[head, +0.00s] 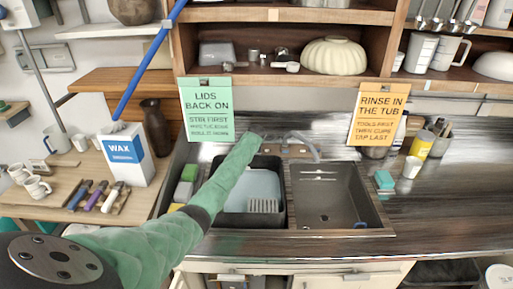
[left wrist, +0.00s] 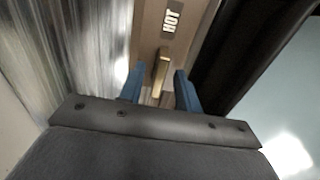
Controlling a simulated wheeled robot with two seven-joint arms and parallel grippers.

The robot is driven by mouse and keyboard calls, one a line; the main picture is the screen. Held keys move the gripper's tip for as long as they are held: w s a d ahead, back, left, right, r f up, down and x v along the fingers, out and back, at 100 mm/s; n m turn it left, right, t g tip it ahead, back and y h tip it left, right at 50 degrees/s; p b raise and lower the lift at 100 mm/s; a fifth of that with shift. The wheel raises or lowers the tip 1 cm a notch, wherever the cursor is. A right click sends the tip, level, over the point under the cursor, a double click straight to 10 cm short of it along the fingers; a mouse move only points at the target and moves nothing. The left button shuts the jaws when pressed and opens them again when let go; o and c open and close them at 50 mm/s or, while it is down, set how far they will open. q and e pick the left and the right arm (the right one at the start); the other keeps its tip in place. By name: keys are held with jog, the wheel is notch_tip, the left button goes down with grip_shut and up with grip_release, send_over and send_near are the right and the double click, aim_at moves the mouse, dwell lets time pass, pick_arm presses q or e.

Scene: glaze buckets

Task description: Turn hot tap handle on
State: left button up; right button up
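The hot tap handle (left wrist: 162,68) is a narrow brass lever in the left wrist view, below a dark label (left wrist: 171,18) reading HOT on a tan plate. My left gripper (left wrist: 158,80) has its two blue fingers apart, one on each side of the lever, with small gaps showing, so it is not clamped. In the head view my green-sleeved left arm (head: 225,180) reaches over the left basin to the back of the sink, and the handle is not clearly visible there. The grey tap spout (head: 312,146) is right of the arm's end. My right gripper is not in view.
A dark tub (head: 280,205) sits in the left basin, and the right basin (head: 332,200) looks empty. Signs (head: 207,108) (head: 379,113) hang above. A wax box (head: 122,155) and dark bottle (head: 156,128) stand left. A yellow can (head: 422,144) and white cup (head: 412,167) stand right.

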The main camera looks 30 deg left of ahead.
pick_arm(q)
jog(key=shift+w+f, duration=0.1)
jog(key=shift+f, duration=0.1)
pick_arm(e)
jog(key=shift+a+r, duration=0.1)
pick_arm(q)
grip_shut()
